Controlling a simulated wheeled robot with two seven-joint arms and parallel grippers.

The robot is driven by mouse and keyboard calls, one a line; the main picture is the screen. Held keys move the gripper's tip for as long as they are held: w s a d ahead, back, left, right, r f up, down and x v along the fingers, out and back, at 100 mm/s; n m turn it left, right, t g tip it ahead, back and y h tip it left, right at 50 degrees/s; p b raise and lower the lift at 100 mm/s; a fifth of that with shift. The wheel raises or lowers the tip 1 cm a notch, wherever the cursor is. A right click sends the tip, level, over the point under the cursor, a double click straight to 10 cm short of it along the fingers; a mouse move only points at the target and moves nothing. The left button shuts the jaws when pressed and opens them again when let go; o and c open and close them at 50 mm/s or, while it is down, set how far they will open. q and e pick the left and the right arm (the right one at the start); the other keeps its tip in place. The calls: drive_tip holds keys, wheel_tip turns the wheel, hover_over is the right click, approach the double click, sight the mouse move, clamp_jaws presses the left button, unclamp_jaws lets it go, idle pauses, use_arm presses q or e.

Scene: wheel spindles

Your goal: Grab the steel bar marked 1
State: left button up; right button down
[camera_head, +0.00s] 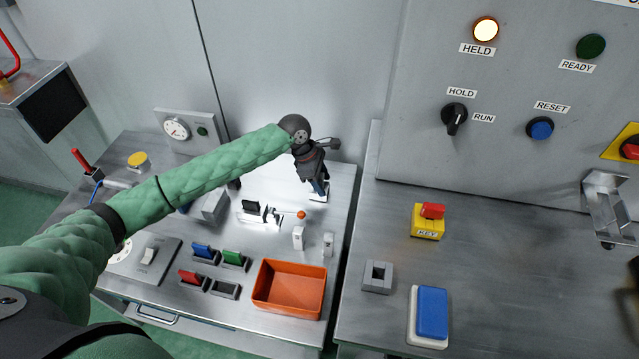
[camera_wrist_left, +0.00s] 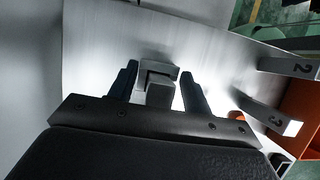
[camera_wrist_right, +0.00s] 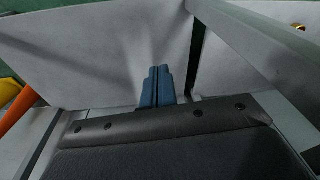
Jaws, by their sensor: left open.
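My left gripper (camera_head: 318,190) is open and points down at the back of the left bench. In the left wrist view, a steel bar (camera_wrist_left: 160,94) stands between its two blue fingers, with gaps on both sides. No number on this bar shows, and the gripper partly hides it. A bar marked 2 (camera_wrist_left: 288,68) and a bar marked 3 (camera_wrist_left: 270,119) stand to the right. In the head view, two pale bars (camera_head: 298,238) (camera_head: 328,244) stand nearer the orange tray. My right gripper (camera_wrist_right: 157,86) has its fingers together, empty.
The orange tray (camera_head: 289,314) is at the bench's front right. Blue (camera_head: 203,250), green (camera_head: 234,257) and red (camera_head: 190,277) blocks sit left of it. An orange ball (camera_head: 301,215) is close to the left gripper. A gap separates the right bench, with its key box (camera_head: 427,222).

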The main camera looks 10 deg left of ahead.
use_arm(q)
clamp_jaws()
drive_tip(key=shift+r, duration=0.1)
